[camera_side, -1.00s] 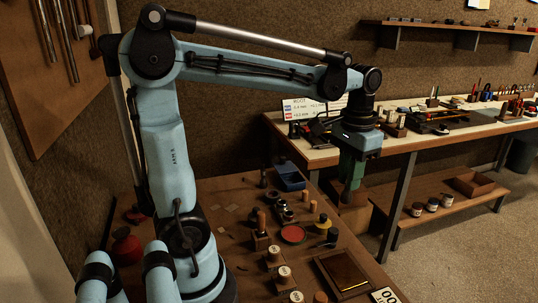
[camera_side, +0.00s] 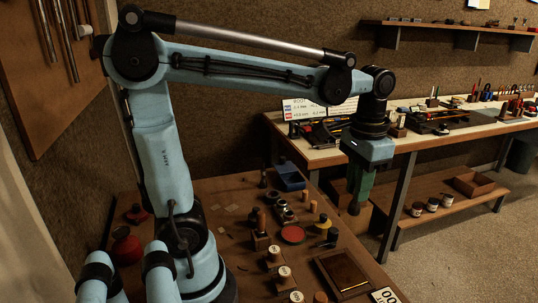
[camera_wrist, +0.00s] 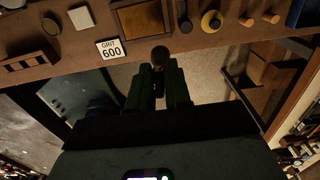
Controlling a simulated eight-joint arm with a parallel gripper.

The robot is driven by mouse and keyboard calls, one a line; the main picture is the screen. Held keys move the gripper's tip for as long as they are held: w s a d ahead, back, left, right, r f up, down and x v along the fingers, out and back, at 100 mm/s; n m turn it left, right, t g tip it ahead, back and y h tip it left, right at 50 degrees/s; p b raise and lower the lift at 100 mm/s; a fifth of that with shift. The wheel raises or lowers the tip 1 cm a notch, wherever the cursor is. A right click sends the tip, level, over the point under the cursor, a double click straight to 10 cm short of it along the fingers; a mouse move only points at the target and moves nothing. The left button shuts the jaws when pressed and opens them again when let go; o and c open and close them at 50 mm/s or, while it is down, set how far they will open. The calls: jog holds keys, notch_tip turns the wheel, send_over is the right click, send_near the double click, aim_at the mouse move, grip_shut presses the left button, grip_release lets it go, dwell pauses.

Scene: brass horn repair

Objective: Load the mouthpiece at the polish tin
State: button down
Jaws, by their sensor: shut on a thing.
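My gripper (camera_side: 357,198) hangs beyond the right edge of the brown workbench, clear of it, with its green fingers pointing down. In the wrist view my gripper (camera_wrist: 159,78) is shut on a dark piece with a rounded brown end, the mouthpiece (camera_wrist: 160,55) as far as I can tell. Its lower part is hidden between the fingers. A round tin with a red face, which looks like the polish tin (camera_side: 292,234), lies on the bench to the left of my gripper and lower in the picture. I cannot make it out in the wrist view.
A yellow disc with a dark knob (camera_side: 324,221), wooden pegs (camera_side: 260,240), a blue bin (camera_side: 290,177) and a framed tray (camera_side: 343,274) crowd the bench. A second bench (camera_side: 420,140) stands behind.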

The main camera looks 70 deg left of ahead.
jog(key=s+a+f, duration=0.6)
jog(key=s+a, duration=0.2)
jog(key=a, duration=0.3)
jog(key=shift+f, duration=3)
jog(key=shift+f, duration=0.6)
jog(key=shift+r, duration=0.1)
notch_tip(320, 180, up, 7)
jog(key=shift+w, duration=0.1)
dwell(0.5)
